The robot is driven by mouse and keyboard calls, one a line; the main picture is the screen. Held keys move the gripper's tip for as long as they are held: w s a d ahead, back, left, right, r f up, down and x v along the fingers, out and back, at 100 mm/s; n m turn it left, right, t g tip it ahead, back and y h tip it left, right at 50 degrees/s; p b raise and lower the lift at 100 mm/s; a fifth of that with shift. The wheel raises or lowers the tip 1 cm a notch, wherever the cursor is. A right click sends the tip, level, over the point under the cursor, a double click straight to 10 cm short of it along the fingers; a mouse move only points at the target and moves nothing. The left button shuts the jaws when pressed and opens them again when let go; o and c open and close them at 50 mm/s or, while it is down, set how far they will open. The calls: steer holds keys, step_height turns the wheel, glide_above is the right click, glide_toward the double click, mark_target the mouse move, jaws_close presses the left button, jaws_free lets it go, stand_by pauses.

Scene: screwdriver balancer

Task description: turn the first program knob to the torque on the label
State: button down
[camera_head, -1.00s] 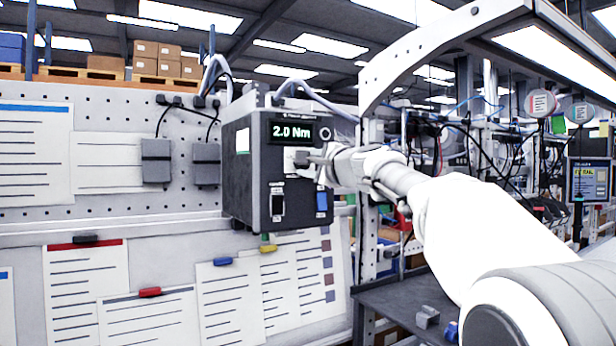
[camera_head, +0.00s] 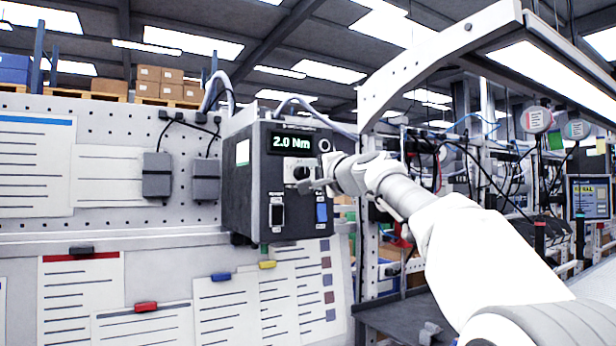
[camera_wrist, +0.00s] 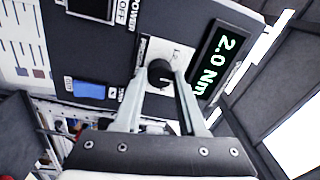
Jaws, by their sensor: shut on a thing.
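The dark controller box (camera_head: 250,205) hangs on the pegboard. Its lit display (camera_head: 291,142) reads 2.0 Nm, and the display also shows tilted in the wrist view (camera_wrist: 217,60). The black round program knob (camera_wrist: 159,70) sits on a white plate (camera_wrist: 178,52) beside the display. My gripper (camera_wrist: 161,80) has one finger on each side of the knob and is shut on it. In the head view my gripper (camera_head: 312,184) is at the box front, just below the display. A small pale label (camera_head: 243,152) is on the box's left side; its text is too small to read.
A black switch (camera_head: 277,212) and a blue switch (camera_head: 321,212) sit low on the box front. Cables (camera_head: 305,104) run from the box top. Paper sheets (camera_head: 225,305) hang below. A lit frame arches above my arm.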

steer(key=shift+c, duration=2.4)
jaws_free()
steer(key=b+v, duration=0.6)
steer(key=v, duration=1.1)
steer(key=shift+d, duration=0.2)
steer(key=shift+s, duration=0.15)
